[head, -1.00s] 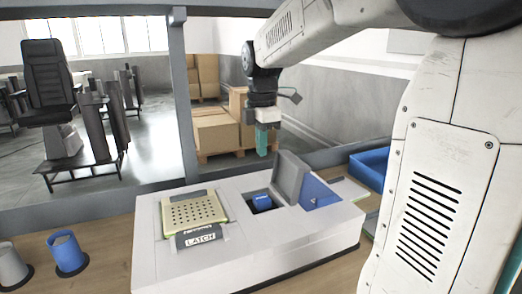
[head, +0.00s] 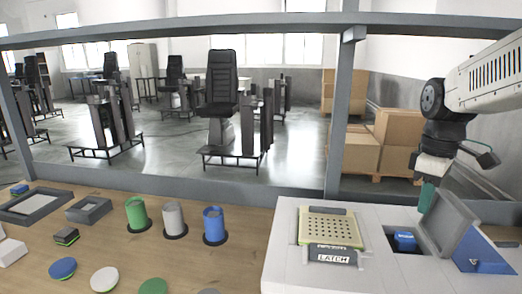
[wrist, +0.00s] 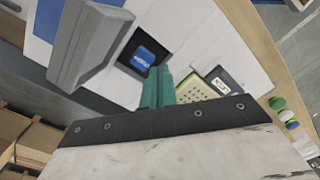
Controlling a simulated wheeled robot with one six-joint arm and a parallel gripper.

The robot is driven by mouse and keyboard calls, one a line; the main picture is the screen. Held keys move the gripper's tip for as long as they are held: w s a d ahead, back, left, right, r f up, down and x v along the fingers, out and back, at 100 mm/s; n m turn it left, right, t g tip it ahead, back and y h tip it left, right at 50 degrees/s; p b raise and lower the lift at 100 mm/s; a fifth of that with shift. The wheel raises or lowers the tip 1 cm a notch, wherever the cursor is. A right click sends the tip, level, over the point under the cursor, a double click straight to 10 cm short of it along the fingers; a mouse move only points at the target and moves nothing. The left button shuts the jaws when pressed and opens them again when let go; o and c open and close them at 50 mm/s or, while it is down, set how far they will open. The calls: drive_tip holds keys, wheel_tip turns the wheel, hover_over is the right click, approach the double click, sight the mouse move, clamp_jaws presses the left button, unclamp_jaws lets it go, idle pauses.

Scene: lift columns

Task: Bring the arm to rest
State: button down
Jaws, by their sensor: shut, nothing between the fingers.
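My gripper (head: 427,196) hangs from my arm at the right of the head view, above and behind the white box. Its teal fingers also show in the wrist view (wrist: 157,88), pressed together with nothing between them. The white box (head: 375,270) has a compartment with its grey lid (head: 450,222) standing open. A blue block (head: 404,240) sits in that compartment; it also shows in the wrist view (wrist: 144,58). The perforated yellow-green plate (head: 331,228) lies on the box behind a LATCH label (head: 332,255).
Green (head: 137,215), grey (head: 174,220) and blue (head: 214,225) cups stand on the wooden table (head: 220,270). Discs (head: 62,268) and trays (head: 88,210) lie further left. A grey frame post (head: 340,130) rises behind the box. Cardboard boxes (head: 395,130) stand beyond.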

drive_tip(key=s+a+f+m+t, duration=0.1)
drive_tip(key=s+a+m, duration=0.3)
drive_tip(key=s, duration=0.6)
drive_tip(key=s+a+f+m, duration=0.2)
drive_tip(key=s+a+m, duration=0.2)
drive_tip(key=s, duration=0.6)
drive_tip(key=shift+a+t, duration=0.25)
drive_tip(key=shift+t, duration=0.15)
